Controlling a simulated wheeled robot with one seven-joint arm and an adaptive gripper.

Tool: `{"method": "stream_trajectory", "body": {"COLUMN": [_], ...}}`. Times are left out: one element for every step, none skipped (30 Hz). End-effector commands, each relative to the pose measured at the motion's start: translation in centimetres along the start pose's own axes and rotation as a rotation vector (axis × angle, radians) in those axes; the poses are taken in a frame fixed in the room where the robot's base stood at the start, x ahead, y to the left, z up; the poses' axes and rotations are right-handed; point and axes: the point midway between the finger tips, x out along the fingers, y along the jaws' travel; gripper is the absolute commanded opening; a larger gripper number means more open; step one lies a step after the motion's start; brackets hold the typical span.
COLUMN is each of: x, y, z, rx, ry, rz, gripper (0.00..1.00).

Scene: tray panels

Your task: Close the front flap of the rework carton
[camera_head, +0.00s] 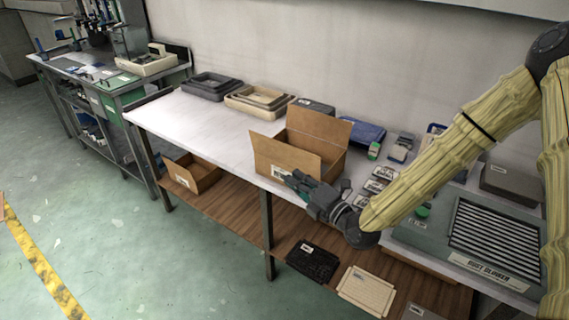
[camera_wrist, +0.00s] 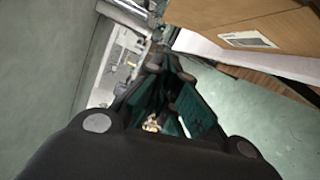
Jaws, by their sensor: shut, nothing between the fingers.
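The rework carton (camera_head: 298,172) is an open brown cardboard box on the white bench. One flap (camera_head: 318,124) stands up at its back. The front flap (camera_head: 284,156) stands roughly upright above the labelled front wall. The carton's brown side and white label also show at the upper right of the wrist view (camera_wrist: 225,18). My gripper (camera_head: 292,179) is dark, shut and empty, low in front of the carton near the bench edge. It covers the carton's lower front right corner in the head view. In the wrist view its fingers (camera_wrist: 162,92) lie beside the carton; I cannot tell whether they touch it.
Grey trays (camera_head: 212,84) and beige trays (camera_head: 259,98) stand left of the carton. A blue bin (camera_head: 362,131) and several small parts lie behind and right. A slatted grey unit (camera_head: 495,235) fills the right end. Another open carton (camera_head: 192,175) sits on the lower shelf.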

Motion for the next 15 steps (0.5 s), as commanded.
{"method": "stream_trajectory", "body": {"x": [0.3,0.5,0.9,1.3,1.7,2.2,2.7,3.2,3.8,4.4,4.8,5.5,6.0,6.5,7.2], "y": [0.1,0.2,0.2,0.2,0.2,0.3,0.3,0.2,0.2,0.3,0.3,0.2,0.3,0.2,0.2], "z": [0.0,0.0,0.0,0.1,0.1,0.1,0.1,0.1,0.1,0.1,0.1,0.0,0.1,0.0,0.0], "rx": [-0.003,-0.004,-0.004,-0.004,-0.004,-0.003,-0.002,-0.003,-0.003,-0.003,-0.002,-0.002,-0.002,-0.002,-0.001], "ry": [0.000,0.000,0.001,0.001,0.000,0.000,-0.001,-0.001,0.000,0.000,-0.001,0.000,0.000,0.000,0.000], "rz": [0.002,0.003,0.003,0.003,0.002,0.002,0.002,0.002,0.001,0.001,0.001,0.001,0.001,0.001,0.000], "gripper": [0.00,0.00,0.00,0.00,0.00,0.00,0.00,0.00,0.00,0.00,0.00,0.00,0.00,0.00,0.00]}}
